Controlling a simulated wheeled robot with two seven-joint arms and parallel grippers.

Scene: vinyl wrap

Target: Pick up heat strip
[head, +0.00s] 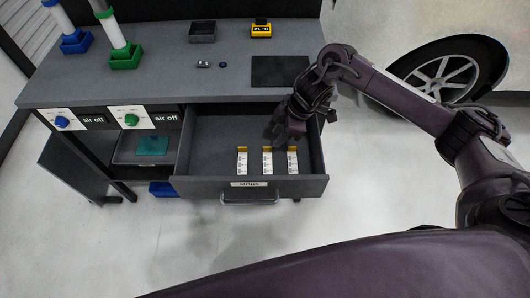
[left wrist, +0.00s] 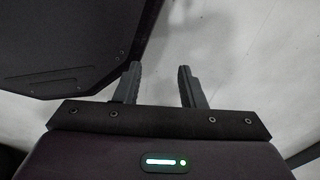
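Three heat strips stand in a row in the open drawer (head: 205,160), white with yellow-brown tops: a left strip (head: 242,164), a middle strip (head: 267,164) and a right strip (head: 292,164). My right gripper (head: 279,140) is over the drawer, just behind the middle and right strips. Its fingers are dark and small there, so their opening is hard to make out. No strip is seen in it. My left gripper (left wrist: 158,85) shows in the left wrist view with its two fingers apart and nothing between them. It is outside the head view.
The drawer has a front handle (head: 250,199) and a label. On the workbench (head: 150,75) are a dark mat (head: 280,71), a grey tray (head: 202,32) and a yellow device (head: 261,29). A wheel (head: 440,72) stands at the right. Floor in front is clear.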

